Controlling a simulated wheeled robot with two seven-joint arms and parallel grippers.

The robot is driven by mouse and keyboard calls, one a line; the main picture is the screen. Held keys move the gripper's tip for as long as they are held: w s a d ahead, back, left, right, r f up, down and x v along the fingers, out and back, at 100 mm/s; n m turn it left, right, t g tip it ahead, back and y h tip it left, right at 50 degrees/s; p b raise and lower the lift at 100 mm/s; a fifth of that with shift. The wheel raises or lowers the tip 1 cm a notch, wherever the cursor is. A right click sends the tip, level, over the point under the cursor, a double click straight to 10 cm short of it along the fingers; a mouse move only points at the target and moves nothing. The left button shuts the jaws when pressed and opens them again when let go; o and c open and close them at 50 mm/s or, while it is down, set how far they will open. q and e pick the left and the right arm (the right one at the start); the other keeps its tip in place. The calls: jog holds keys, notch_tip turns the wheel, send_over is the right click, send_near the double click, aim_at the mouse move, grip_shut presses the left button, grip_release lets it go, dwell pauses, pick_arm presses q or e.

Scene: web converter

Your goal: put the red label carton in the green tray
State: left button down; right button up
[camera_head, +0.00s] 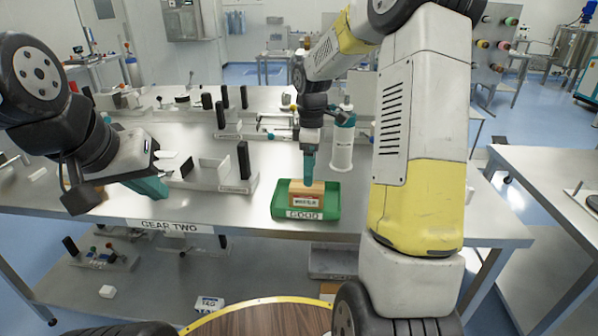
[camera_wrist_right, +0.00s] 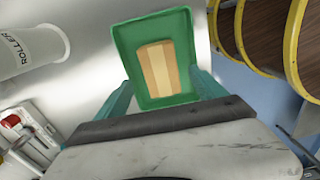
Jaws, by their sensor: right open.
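The carton with a red-edged label (camera_head: 306,200) sits inside the green tray (camera_head: 276,209), which is marked GOOD and stands at the table's front edge. In the right wrist view the carton (camera_wrist_right: 158,70) lies within the walls of the tray (camera_wrist_right: 124,45). My right gripper (camera_head: 309,165) points down just above the carton. Its teal fingers (camera_wrist_right: 164,92) are spread apart with nothing between them that I can see held. My left gripper (camera_head: 150,187) hangs over the left of the table, away from the tray; its jaw gap is hidden.
A white roller cylinder (camera_head: 343,140) stands on the table behind and right of the tray; it also shows in the right wrist view (camera_wrist_right: 28,38). A metal fixture (camera_head: 222,174) stands left of the tray. A lower shelf (camera_head: 150,262) holds other parts. Another table (camera_head: 545,190) is at right.

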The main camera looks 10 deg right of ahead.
notch_tip(320, 180, up, 7)
jog(key=s+a+r+m+t, duration=0.25)
jog(key=s+r+m, duration=0.45)
jog(key=s, duration=0.4)
jog(key=s+m+t+y, duration=0.2)
jog(key=s+m, duration=0.4)
jog(key=s, duration=0.7)
jog(key=shift+s+a+r+m+t, duration=0.25)
jog(key=shift+a+m+t, duration=0.15)
jog(key=shift+t, duration=0.45)
